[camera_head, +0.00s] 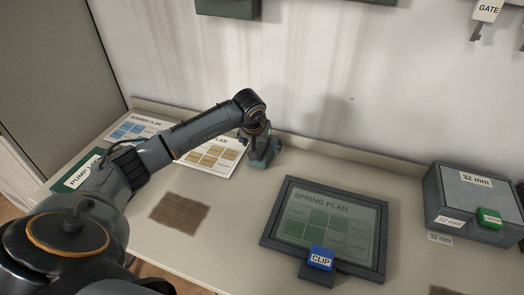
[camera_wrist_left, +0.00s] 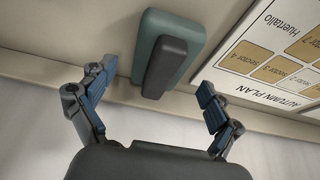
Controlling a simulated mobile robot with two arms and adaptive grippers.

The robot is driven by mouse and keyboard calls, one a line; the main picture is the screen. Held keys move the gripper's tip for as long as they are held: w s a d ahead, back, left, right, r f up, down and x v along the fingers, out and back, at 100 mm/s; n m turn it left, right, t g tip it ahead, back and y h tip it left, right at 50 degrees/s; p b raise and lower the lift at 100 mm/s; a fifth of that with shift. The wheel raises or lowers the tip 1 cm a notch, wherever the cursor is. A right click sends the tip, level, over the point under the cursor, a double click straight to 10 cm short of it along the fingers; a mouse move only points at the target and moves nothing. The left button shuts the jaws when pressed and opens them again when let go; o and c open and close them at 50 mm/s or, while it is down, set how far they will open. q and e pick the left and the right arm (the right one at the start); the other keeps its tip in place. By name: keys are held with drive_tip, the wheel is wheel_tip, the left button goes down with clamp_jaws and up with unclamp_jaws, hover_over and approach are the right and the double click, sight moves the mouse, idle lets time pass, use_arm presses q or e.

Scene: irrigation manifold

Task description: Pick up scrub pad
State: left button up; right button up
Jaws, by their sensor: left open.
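The scrub pad (camera_wrist_left: 147,45) is a teal block with a dark grey grip on top, seen in the left wrist view. It lies on the table close to the wall. In the head view the pad (camera_head: 264,160) shows as a teal patch below the gripper, partly covered by it. My left gripper (camera_head: 258,141) is open above the pad, near the back edge of the table. In the left wrist view its two fingers (camera_wrist_left: 155,80) are spread on either side of the pad's near end, with nothing held. My right gripper is not in view.
The autumn plan sheet (camera_head: 214,156) lies left of the pad. A framed spring plan (camera_head: 325,222) with a blue clip (camera_head: 321,258) lies front right. A grey box (camera_head: 470,195) stands far right. A brown patch (camera_head: 180,212) lies front left. The wall rises directly behind.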

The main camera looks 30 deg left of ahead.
use_arm(q)
drive_tip(key=shift+x, duration=1.15)
drive_tip(key=shift+f+b, duration=0.25)
drive_tip(key=shift+b, duration=0.1)
drive_tip(key=c, duration=1.3)
